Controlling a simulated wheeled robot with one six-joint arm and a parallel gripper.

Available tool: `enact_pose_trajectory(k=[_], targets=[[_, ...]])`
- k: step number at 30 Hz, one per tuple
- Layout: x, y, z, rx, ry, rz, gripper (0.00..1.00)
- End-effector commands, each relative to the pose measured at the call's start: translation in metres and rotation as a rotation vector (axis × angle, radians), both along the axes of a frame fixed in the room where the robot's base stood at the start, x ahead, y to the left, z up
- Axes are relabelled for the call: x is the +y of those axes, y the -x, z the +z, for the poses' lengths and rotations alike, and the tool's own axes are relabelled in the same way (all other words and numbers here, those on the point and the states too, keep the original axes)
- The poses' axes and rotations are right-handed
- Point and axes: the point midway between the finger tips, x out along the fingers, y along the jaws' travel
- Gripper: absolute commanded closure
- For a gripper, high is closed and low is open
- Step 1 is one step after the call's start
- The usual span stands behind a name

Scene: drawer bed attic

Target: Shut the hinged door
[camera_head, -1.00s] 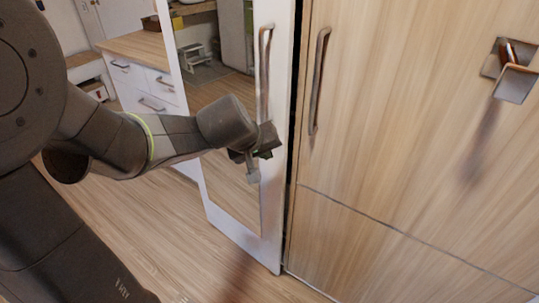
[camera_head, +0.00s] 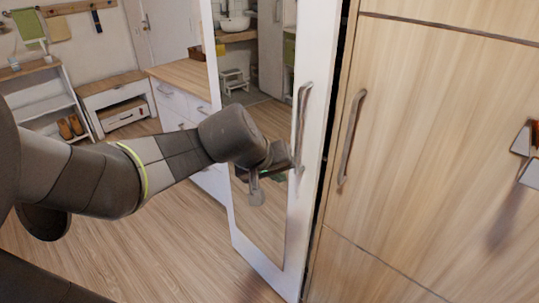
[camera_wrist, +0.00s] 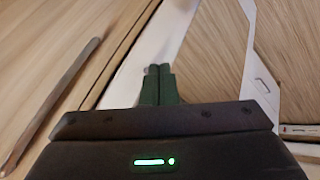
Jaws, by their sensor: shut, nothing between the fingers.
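The hinged door is a tall white-framed mirror door (camera_head: 313,135) with a long metal handle (camera_head: 301,125) near its right edge. A narrow dark gap shows between this edge and the wooden cabinet beside it. My gripper (camera_head: 292,170) is at the front of the door, by the lower end of the handle. Its fingers are shut and empty in the wrist view (camera_wrist: 158,85), in front of the white door frame (camera_wrist: 128,80). I cannot tell whether the fingertips touch the door.
The wooden cabinet (camera_head: 440,130) with its own handle (camera_head: 351,138) stands right of the door. A metal fixture (camera_head: 528,155) sticks out from it at far right. White drawers (camera_head: 168,105) stand behind the door on the left. Wooden floor (camera_head: 150,245) is open in front.

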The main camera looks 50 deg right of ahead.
Motion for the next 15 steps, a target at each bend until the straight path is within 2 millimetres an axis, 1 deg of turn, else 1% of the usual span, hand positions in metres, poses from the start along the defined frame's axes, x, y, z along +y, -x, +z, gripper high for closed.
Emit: enact_pose_trajectory(k=[1, 6, 9, 11, 15], targets=[[0.005, -0.015, 0.021, 0.005, -0.003, 0.005, 1.00], [0.018, -0.048, 0.042, 0.004, 0.007, -0.018, 1.00], [0.023, -0.059, 0.047, 0.002, 0.015, -0.028, 1.00], [0.023, -0.062, 0.047, 0.002, 0.018, -0.031, 1.00], [0.019, -0.063, 0.039, 0.001, 0.020, -0.036, 1.00]])
